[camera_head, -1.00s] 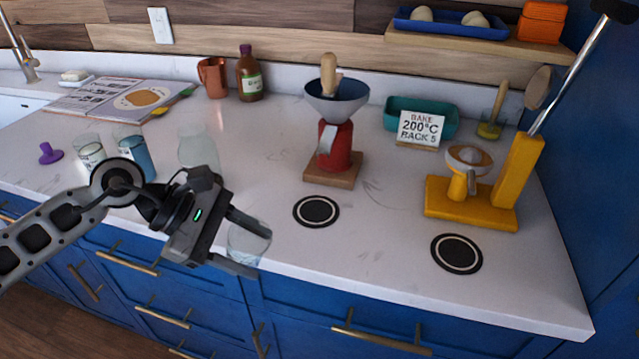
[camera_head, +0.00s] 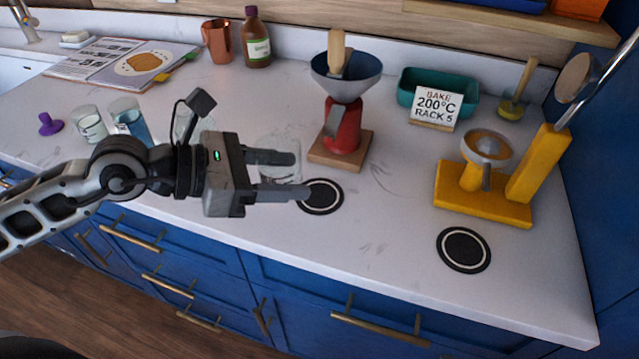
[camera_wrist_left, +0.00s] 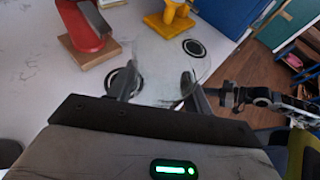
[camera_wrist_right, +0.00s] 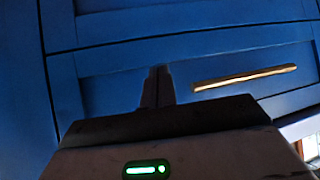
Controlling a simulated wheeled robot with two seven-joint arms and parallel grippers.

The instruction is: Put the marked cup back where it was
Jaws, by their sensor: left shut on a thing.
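My left gripper (camera_head: 298,176) is shut on a clear, see-through cup (camera_head: 282,146). It holds the cup above the counter, just left of the black ring-marked disc (camera_head: 321,197) in front of the red grinder (camera_head: 344,126). In the left wrist view the clear cup (camera_wrist_left: 165,58) sits between the fingers. I cannot make out a clear mark on it. A clear cup with dark marks (camera_head: 88,125) and a cup with blue content (camera_head: 129,120) stand at the left. My right gripper (camera_wrist_right: 158,87) is shut and empty before the blue drawers, outside the head view.
A second black ring-marked disc (camera_head: 463,250) lies in front of the yellow press (camera_head: 485,205). A clear jar (camera_head: 187,122) is partly hidden behind my left gripper. A sign (camera_head: 436,106) stands before a teal dish (camera_head: 473,100). The counter between the two discs is clear.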

